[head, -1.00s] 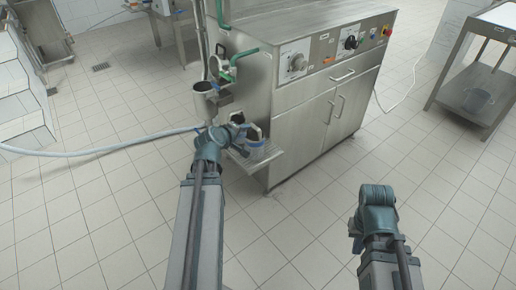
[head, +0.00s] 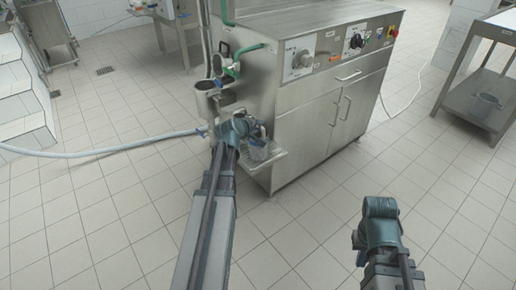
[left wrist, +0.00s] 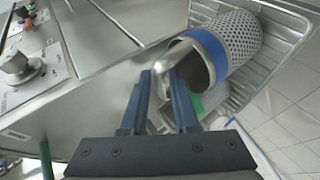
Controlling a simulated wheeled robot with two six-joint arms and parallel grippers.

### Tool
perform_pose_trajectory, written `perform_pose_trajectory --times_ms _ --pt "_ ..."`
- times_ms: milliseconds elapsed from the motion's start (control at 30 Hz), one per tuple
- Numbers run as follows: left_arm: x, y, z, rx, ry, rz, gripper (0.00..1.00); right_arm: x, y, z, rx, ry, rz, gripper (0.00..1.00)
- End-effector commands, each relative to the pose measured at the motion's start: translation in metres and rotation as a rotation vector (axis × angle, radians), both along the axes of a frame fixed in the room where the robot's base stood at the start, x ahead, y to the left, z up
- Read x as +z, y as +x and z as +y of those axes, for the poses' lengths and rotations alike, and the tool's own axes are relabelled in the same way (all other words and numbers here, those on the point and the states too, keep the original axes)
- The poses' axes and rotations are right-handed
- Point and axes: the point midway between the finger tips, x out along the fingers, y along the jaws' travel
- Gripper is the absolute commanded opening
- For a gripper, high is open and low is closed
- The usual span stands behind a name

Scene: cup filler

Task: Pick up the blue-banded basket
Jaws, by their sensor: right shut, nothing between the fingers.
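The blue-banded basket (left wrist: 222,48) is a perforated metal cylinder with a blue band and a bent metal handle (left wrist: 165,68). In the left wrist view it appears on a slant over a ribbed drain tray (left wrist: 285,45). In the head view the basket (head: 258,150) is partly hidden behind my left gripper (head: 250,126). In the left wrist view the left gripper (left wrist: 160,80) has its fingers apart, with the handle at or between the fingertips; contact is unclear. A green-banded item (left wrist: 212,100) shows beside the right finger. My right gripper (head: 358,242) is low at the right, away from the basket.
A steel cabinet (head: 320,110) with knobs stands beside the tray. A metal cup-like holder (head: 205,95) and green-handled pipe (head: 235,62) are above the basket. A pale hose (head: 100,149) runs along the left. A steel table (head: 480,85) stands at right. Floor in front is open.

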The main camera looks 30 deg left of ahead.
Motion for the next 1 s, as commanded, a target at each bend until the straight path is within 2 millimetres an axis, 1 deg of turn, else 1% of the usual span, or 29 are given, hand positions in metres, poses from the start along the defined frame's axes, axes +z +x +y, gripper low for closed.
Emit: perform_pose_trajectory --times_ms 33,67,267,300,433,467,1000 --pt "-0.0065 0.0079 0.0011 -0.001 0.000 0.000 0.28 -0.0065 0.0000 -0.0001 0.000 -0.001 0.000 0.00" --pt "-0.0071 0.0096 0.0011 -0.001 0.000 0.000 0.28 -0.0071 0.0000 -0.0002 0.000 -0.001 0.000 0.00" --pt "-0.0055 0.0096 0.0003 0.000 0.000 0.000 0.28 -0.0055 0.0002 -0.0002 0.000 -0.001 0.000 0.00" --pt "-0.0054 0.0096 0.0004 0.000 0.000 0.000 0.27 -0.0055 0.0002 -0.0002 0.000 -0.001 0.000 0.00" --pt "-0.0054 0.0095 0.0004 0.000 0.000 0.000 0.03 -0.0054 0.0001 -0.0003 0.000 -0.001 0.000 0.00" --pt "-0.0055 0.0094 0.0004 0.000 0.000 0.000 0.00 -0.0054 0.0001 -0.0003 0.000 -0.001 0.000 0.00" --pt "-0.0056 0.0092 0.0005 0.000 0.000 0.000 0.00 -0.0055 0.0001 -0.0003 0.000 -0.001 0.000 0.00"
